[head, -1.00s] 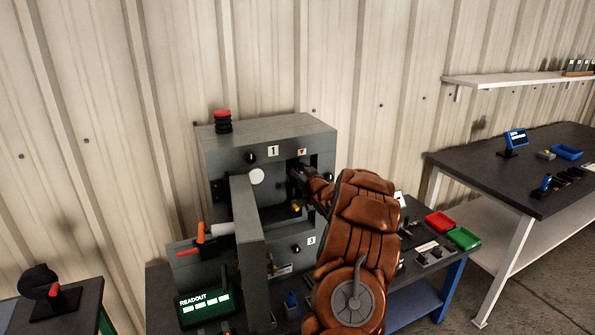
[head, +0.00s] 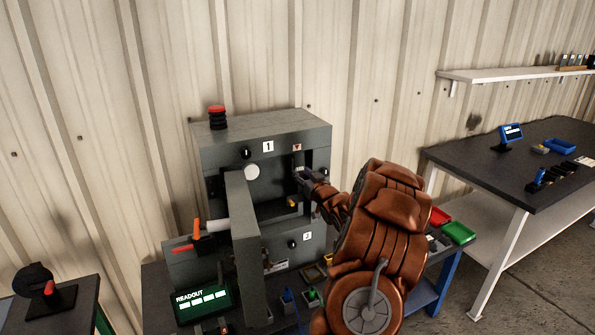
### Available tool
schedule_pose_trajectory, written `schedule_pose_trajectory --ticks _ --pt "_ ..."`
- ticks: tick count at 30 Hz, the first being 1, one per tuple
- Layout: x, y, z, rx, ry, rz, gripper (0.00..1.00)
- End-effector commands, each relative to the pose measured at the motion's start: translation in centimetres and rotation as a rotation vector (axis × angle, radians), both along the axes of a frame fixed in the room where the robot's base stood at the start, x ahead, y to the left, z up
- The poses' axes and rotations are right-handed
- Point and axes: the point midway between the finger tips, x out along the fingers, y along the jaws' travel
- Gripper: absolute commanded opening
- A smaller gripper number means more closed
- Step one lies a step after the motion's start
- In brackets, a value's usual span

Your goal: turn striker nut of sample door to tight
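The grey enclosure (head: 265,130) stands on a dark bench, marked 1 on its upper front. Its sample door (head: 245,245) is swung open toward me, seen nearly edge-on. My gripper (head: 303,179) is at the right side of the open front, beside the frame below the small red-marked label (head: 297,147). My brown arm reaches to it from the lower right. The fingers are small and dark against the dark opening, so I cannot tell whether they are open or shut. I cannot make out the striker nut; the gripper may hide it. A small yellow-orange part (head: 292,203) shows just below the gripper.
A red-topped black stack (head: 217,117) stands on the enclosure. A readout (head: 202,301) and small bins (head: 288,299) are in front. Red (head: 439,216) and green (head: 459,233) trays lie right of my arm. Another bench (head: 510,165) stands at the right.

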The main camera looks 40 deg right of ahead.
Motion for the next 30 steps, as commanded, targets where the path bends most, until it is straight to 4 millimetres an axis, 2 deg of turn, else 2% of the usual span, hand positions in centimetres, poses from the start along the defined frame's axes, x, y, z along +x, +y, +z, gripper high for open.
schedule_pose_trajectory --ticks 6,12,30 --pt "-2.7 0.9 0.0 0.001 -0.001 -0.001 0.39" --pt "-3.9 1.3 0.1 -0.002 -0.002 -0.001 0.39" --pt "-4.1 1.4 0.0 -0.002 -0.002 0.000 0.39"
